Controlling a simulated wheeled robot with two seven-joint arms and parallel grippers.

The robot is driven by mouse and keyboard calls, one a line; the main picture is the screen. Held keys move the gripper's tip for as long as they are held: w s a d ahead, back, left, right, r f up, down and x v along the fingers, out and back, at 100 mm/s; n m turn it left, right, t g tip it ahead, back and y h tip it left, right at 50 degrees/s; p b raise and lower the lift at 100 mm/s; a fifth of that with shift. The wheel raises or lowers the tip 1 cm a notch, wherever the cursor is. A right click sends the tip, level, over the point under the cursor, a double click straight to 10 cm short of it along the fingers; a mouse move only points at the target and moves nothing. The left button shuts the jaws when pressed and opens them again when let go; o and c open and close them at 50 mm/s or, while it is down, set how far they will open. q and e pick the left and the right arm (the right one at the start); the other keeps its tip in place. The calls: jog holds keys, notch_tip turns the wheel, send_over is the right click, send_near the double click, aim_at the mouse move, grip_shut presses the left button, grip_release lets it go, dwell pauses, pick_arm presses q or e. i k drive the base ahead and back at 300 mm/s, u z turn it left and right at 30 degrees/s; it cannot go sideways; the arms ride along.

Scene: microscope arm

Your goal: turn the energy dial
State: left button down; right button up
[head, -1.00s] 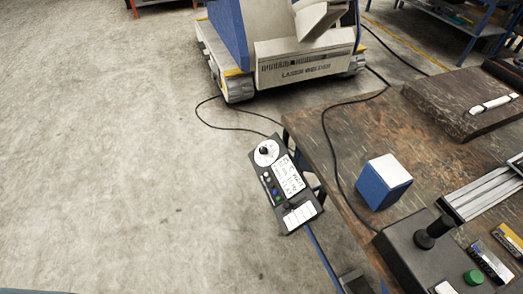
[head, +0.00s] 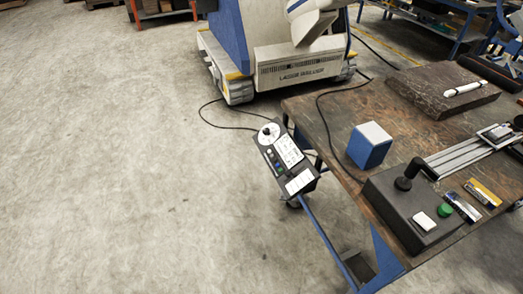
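The energy dial is a round white dial with a black knob (head: 266,131) at the upper end of a dark control panel (head: 276,172). The panel is tilted, beside the left edge of the workbench, and carries small coloured buttons and white label plates below the dial. Neither of my grippers shows in the head view, so their place relative to the dial cannot be seen.
The wooden workbench (head: 318,112) fills the right side. On it are a blue and white block (head: 369,148), a dark joystick box (head: 395,215) and a stone slab (head: 440,97). A large wheeled machine (head: 292,68) stands behind. The floor at left is clear.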

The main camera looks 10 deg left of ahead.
aim_at(266, 131)
jog(key=z, duration=0.2)
jog(key=k, duration=0.35)
jog(key=u, duration=1.75)
jog(key=i, duration=1.45)
jog(key=z, duration=0.7)
jog(key=i, duration=1.15)
jog(key=z, duration=1.2)
